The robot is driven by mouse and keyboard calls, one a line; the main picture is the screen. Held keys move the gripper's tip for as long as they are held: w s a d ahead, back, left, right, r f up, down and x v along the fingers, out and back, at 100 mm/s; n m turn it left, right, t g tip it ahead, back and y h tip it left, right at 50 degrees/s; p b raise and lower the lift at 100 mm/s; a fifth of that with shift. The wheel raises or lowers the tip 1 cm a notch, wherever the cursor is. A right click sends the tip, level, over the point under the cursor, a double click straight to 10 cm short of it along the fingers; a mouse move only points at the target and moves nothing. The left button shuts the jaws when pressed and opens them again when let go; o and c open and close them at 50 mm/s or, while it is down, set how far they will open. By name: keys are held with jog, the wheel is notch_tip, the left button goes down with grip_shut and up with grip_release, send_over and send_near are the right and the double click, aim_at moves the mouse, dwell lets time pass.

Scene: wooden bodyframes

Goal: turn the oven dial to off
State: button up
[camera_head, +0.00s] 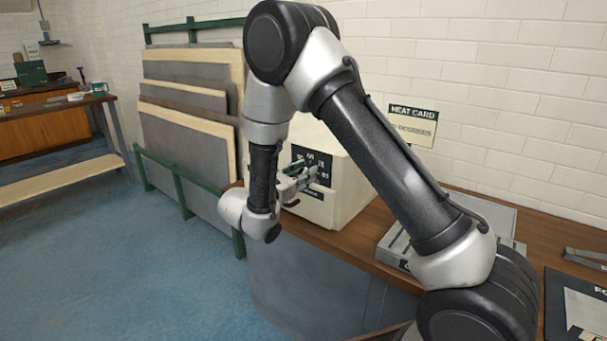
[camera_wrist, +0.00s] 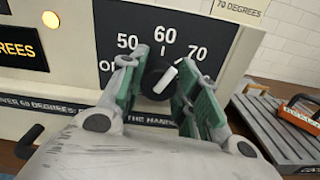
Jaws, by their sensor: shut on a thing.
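The oven (camera_head: 348,178) is a cream box on a wooden bench in the head view, partly hidden by my arm. Its dark dial panel (camera_wrist: 112,28) shows in the wrist view with the marks 50, 60 and 70; an "O" at the left is the start of a word cut off by my finger. The black dial (camera_wrist: 153,82) has a white pointer bar slanting up and right, roughly toward 70. My gripper (camera_wrist: 158,76) has its green fingers on either side of the dial and is shut on it. In the head view my gripper (camera_head: 299,176) is at the oven's front.
An amber lamp (camera_wrist: 50,20) and a lit display (camera_wrist: 20,49) ending in "EES" are left of the panel. A grey slatted tray (camera_wrist: 270,125) with an orange-handled tool lies at the right. Wooden boards (camera_head: 190,85) stand in a green rack at the left. A heat card (camera_head: 413,127) hangs behind.

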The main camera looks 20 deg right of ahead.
jog(key=n, duration=0.6)
jog(key=shift+w+a+n, duration=0.15)
jog(key=shift+n, duration=0.25)
dwell(0.5)
jog(key=o, duration=1)
